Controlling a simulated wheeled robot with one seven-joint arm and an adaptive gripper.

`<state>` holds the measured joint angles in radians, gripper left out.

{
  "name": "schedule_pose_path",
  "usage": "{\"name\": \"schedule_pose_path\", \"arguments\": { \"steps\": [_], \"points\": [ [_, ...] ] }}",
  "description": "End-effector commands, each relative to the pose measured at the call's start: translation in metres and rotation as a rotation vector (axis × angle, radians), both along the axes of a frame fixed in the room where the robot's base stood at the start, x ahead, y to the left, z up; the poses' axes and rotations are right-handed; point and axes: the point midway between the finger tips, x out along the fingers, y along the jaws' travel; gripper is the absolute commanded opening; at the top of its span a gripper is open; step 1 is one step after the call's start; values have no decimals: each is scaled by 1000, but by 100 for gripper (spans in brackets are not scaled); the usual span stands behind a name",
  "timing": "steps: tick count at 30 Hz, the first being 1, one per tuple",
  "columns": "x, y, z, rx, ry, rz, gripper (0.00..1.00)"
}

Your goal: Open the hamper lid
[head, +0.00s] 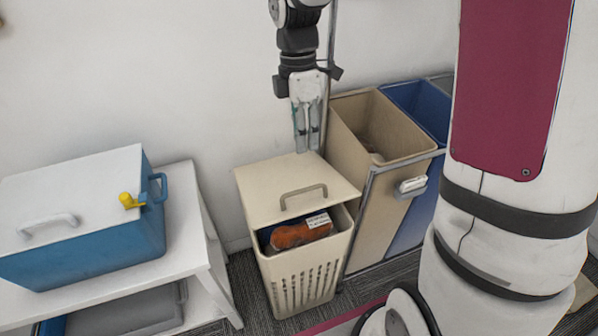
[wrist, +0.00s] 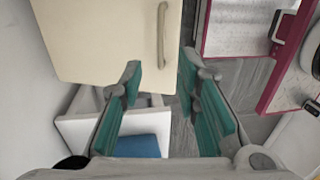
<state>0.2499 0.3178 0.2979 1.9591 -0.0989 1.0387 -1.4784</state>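The hamper (head: 300,277) is a cream slatted bin on the floor at the middle of the head view. Its cream lid (head: 268,187) has a grey-brown bar handle (head: 303,194). The lid's front edge stands clear of the front rim, leaving a gap with orange-brown and dark contents visible. In the wrist view the lid (wrist: 95,40) fills the upper left, with its handle (wrist: 162,35) running lengthwise near its right edge.
A tall tan bin (head: 352,185) and a blue bin (head: 422,102) in a metal frame stand right of the hamper. A white bench (head: 186,235) with a blue chest (head: 105,245) is on the left. The wall is close behind. A strip of carpet (head: 247,290) lies between bench and hamper.

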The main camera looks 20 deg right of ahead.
Motion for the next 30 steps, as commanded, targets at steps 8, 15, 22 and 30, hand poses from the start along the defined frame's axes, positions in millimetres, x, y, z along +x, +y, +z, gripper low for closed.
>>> {"name": "schedule_pose_path", "arguments": {
  "steps": [8,15,22,30],
  "points": [
    [-9,0,-51,0,4,-1,30],
    [-16,0,-95,0,4,-2,30],
    [-20,0,-121,0,1,-3,30],
    [-22,0,-127,0,0,-3,30]
  ]
}}
